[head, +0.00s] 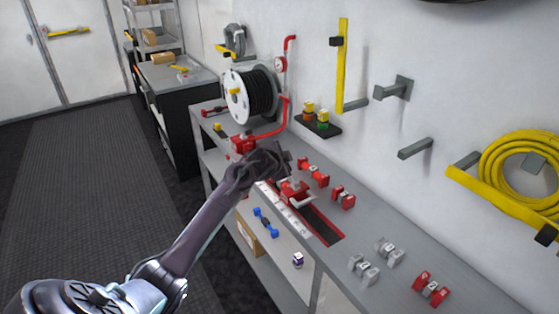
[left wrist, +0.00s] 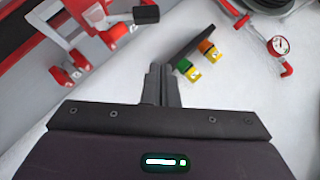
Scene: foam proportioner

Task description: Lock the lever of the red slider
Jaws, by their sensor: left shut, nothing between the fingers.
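The red slider (head: 293,188) sits on a red-edged dark rail (head: 325,228) on the grey bench. A pale lever-like part (head: 304,201) shows at its front. In the left wrist view the red slider (left wrist: 72,60) is at the upper left. The lever's exact position is hard to tell. My right gripper is out of view.
A hose reel (head: 237,97) with red pipe stands behind the gripper. Red dumbbell-shaped fittings (head: 313,172) and grey ones (head: 363,269) lie on the bench. A dark tray (head: 328,130) holds coloured blocks. Wall brackets (head: 415,149) project above. The bench right of the rail has free room.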

